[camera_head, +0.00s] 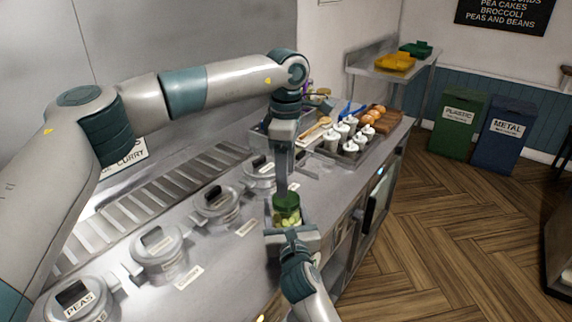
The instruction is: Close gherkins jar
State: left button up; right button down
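The gherkins jar (289,221) is a small clear jar with pale green contents, near the counter's front edge. A dark green lid (287,202) is at its top; I cannot tell whether it is fully seated. My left gripper (281,190) points straight down, with its fingers at the lid. The fingers are seen edge-on, so their gap is hidden. My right gripper (290,231) comes from the front and its fingers are around the lower jar, appearing shut on it. The jar's base is hidden by this gripper.
Lidded pots (158,250) line the counter to the left, one labelled PEAS (78,300). White-topped bottles (350,132) and a board of buns (371,118) stand beyond. The floor (450,220) at right is clear; plastic (459,125) and metal (505,135) bins stand at the wall.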

pick_arm(q)
jog(key=n, duration=0.4)
jog(key=shift+r+n, duration=0.15)
jog(key=shift+n, duration=0.15)
jog(key=n, duration=0.4)
jog(key=shift+r, duration=0.1)
jog(key=n, duration=0.4)
jog(key=shift+r+n, duration=0.15)
jog(key=shift+n, duration=0.15)
jog(key=n, duration=0.4)
jog(key=shift+r, duration=0.1)
jog(key=n, duration=0.4)
jog(key=shift+r+n, duration=0.1)
jog(key=shift+n, duration=0.2)
jog(key=n, duration=0.4)
jog(key=shift+r, duration=0.15)
jog(key=n, duration=0.4)
jog(key=shift+r+n, duration=0.1)
jog(key=shift+n, duration=0.2)
jog(key=n, duration=0.5)
jog(key=shift+r, duration=0.15)
